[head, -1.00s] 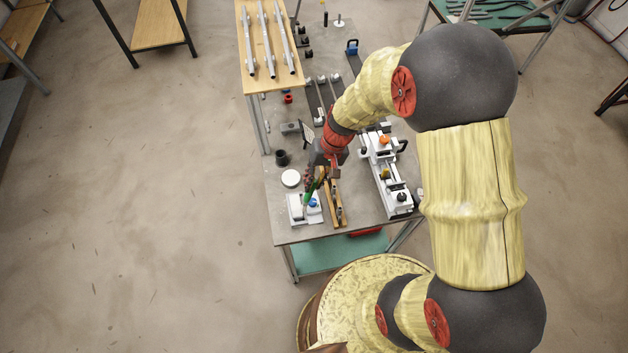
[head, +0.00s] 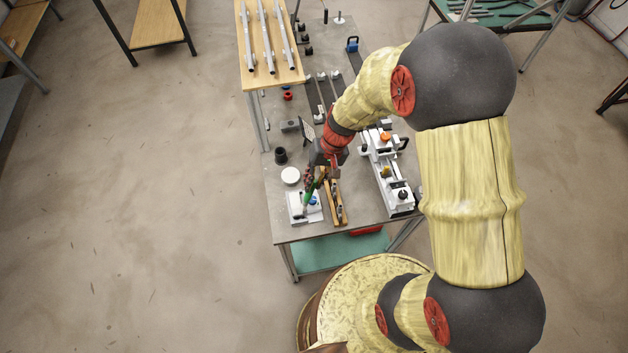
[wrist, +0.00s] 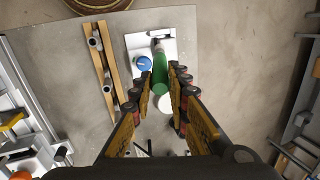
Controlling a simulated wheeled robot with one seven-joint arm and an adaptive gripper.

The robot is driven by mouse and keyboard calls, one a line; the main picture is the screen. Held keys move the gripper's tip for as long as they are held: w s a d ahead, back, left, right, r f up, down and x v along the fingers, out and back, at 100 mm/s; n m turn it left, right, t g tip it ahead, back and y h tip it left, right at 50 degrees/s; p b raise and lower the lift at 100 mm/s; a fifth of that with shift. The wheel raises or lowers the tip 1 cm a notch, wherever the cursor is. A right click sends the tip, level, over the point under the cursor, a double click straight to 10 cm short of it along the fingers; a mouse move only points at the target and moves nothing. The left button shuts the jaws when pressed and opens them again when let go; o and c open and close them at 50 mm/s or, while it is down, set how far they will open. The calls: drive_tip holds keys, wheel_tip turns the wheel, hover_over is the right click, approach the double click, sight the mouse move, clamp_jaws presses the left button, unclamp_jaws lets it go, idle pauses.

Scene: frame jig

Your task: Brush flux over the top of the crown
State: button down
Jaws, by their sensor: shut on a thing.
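My gripper (wrist: 162,88) is shut on a brush with a green handle (wrist: 160,70). The brush's grey lower end points at a white plate (wrist: 137,43); I cannot tell whether it touches anything. A blue-topped pot (wrist: 143,63) stands on the plate beside the brush. In the head view, my gripper (head: 318,178) and the green handle (head: 309,187) are above the white plate (head: 294,212), with the blue top (head: 313,201) close by. A wooden holder (wrist: 94,55) with metal fittings lies to the left in the wrist view. I cannot tell which piece is the crown.
The grey table (head: 355,221) also bears a white jig (head: 382,170) with an orange knob at right. A white round dish (head: 290,176) and a black cup (head: 281,156) stand behind the plate. A wooden rack with tubes (head: 285,80) rises at the back left.

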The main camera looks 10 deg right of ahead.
drive_tip(key=a, duration=0.4)
drive_tip(key=shift+b, duration=0.3)
drive_tip(key=shift+d+b, duration=0.4)
drive_tip(key=shift+d, duration=1.6)
drive_tip(key=shift+r, duration=0.2)
drive_tip(key=shift+r+p, duration=1.9)
drive_tip(key=shift+r, duration=0.95)
drive_tip(key=shift+r, duration=0.1)
